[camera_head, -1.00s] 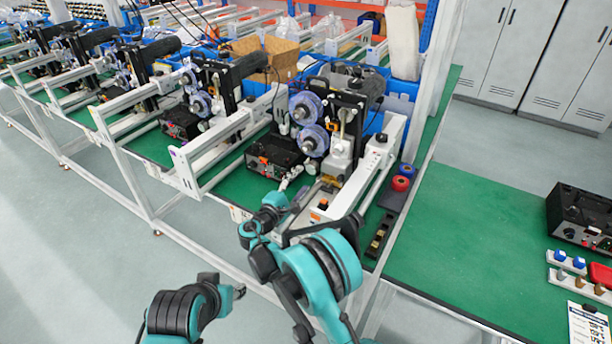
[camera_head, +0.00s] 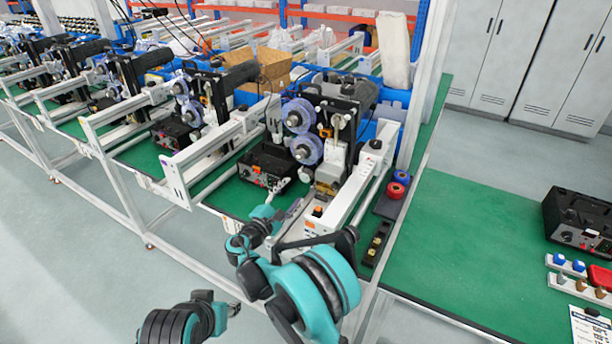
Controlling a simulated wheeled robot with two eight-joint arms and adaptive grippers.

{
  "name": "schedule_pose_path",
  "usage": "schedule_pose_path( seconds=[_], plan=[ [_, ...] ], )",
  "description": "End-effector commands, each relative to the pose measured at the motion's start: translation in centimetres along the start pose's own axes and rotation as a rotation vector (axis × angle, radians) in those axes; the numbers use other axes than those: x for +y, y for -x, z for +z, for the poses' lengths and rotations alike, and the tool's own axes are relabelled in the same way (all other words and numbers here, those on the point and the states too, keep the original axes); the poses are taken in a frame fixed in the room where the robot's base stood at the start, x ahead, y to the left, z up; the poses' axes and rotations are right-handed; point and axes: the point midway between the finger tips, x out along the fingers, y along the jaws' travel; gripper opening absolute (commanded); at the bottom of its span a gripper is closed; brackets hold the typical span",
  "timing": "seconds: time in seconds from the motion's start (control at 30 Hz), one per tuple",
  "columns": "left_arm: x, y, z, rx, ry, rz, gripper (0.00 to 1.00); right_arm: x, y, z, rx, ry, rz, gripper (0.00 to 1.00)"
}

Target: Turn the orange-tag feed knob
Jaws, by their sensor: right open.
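The nearest coder machine stands on the green bench in the head view, with a black control box (camera_head: 268,167) at its front left. The box has small knobs and red-orange marks on its front face, too small to tell which knob has the orange tag. My right gripper (camera_head: 287,198) is in front of the box's lower right, apart from it as far as I can see. It looks open and empty, its fingers small and partly lost against the pale rails. My right arm's dark and teal links hide the bench edge below.
Blue film reels (camera_head: 303,130) stand behind the box. A white rail unit with an orange button (camera_head: 317,211) lies right of my gripper. Red and blue rolls (camera_head: 397,187) sit further right. The green bench (camera_head: 470,245) is clear there, up to another black box (camera_head: 580,222).

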Motion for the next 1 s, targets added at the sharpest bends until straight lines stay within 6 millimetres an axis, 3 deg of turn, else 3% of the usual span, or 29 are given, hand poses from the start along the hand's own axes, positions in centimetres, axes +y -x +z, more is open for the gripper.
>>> schedule_pose_path(
  seconds=[0.17,0.53,0.93,1.0],
  plan=[
    [0.0,-1.0,0.7,0.0,0.0,0.0,0.4,-0.1,-1.2,-0.1,-0.001,0.093,0.0,0.57],
    [0.0,-2.4,1.7,0.0,0.0,0.0,0.4,-0.1,-6.9,-0.1,-0.002,0.09,-0.001,0.57],
    [0.0,-2.5,1.8,0.0,0.0,0.0,0.4,0.1,-7.9,0.0,0.0,0.089,0.0,0.57],
    [0.0,-2.5,1.8,0.0,0.0,0.0,0.4,0.1,-7.9,0.0,0.0,0.089,0.0,0.41]
  ],
)
